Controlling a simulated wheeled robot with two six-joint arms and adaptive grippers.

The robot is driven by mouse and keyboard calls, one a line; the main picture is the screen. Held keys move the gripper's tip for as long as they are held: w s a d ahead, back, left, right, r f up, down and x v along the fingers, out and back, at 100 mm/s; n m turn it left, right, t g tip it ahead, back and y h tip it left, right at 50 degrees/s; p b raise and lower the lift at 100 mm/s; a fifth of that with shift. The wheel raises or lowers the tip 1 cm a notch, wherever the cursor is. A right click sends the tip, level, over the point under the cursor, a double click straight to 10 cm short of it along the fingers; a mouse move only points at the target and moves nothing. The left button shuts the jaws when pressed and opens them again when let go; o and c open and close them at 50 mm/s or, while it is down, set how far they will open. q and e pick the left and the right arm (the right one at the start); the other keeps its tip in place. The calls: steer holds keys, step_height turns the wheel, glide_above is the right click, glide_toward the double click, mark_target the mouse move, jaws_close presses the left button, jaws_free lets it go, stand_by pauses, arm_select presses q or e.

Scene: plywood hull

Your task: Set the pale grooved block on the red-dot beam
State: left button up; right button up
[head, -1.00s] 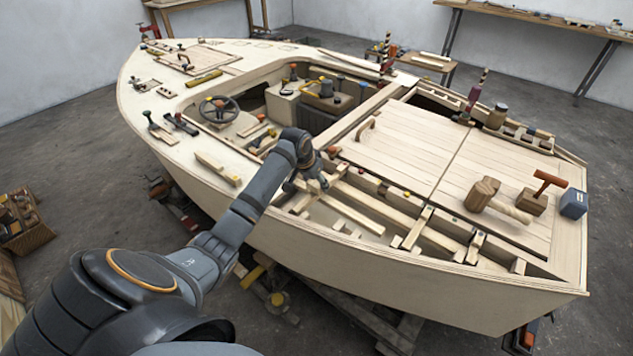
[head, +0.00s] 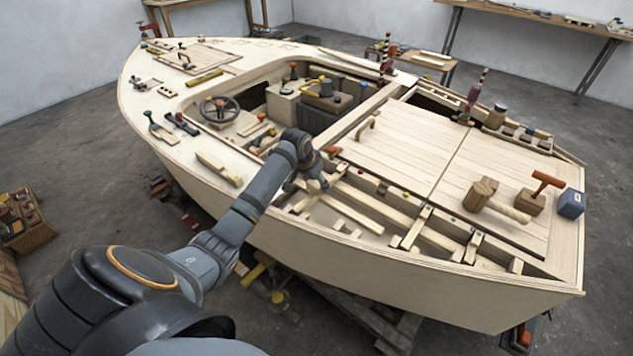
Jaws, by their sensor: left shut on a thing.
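My left gripper (head: 318,183) reaches over the open framed bay along the near side of the boat hull. It points down, shut on a small pale piece, mostly hidden by the fingers and too small to show any groove. Pale beams (head: 372,203) run along and across the bay just right of the gripper. Small coloured dots (head: 383,187) show on the beam beside the hatch panel; I cannot tell for sure which beam bears the red dot. My right gripper is not in view.
The hull's near edge (head: 400,258) rises below the gripper. A flat hatch panel (head: 400,145) lies behind the bay. A wooden mallet (head: 482,194) and a blue block (head: 571,203) stand at the right. A steering wheel (head: 219,109) is at the left.

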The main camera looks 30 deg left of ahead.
arm_select(q)
steer(key=shift+f, duration=0.4)
steer(key=o, duration=1.2)
steer(key=v, duration=1.2)
steer(key=shift+s+f, duration=0.1)
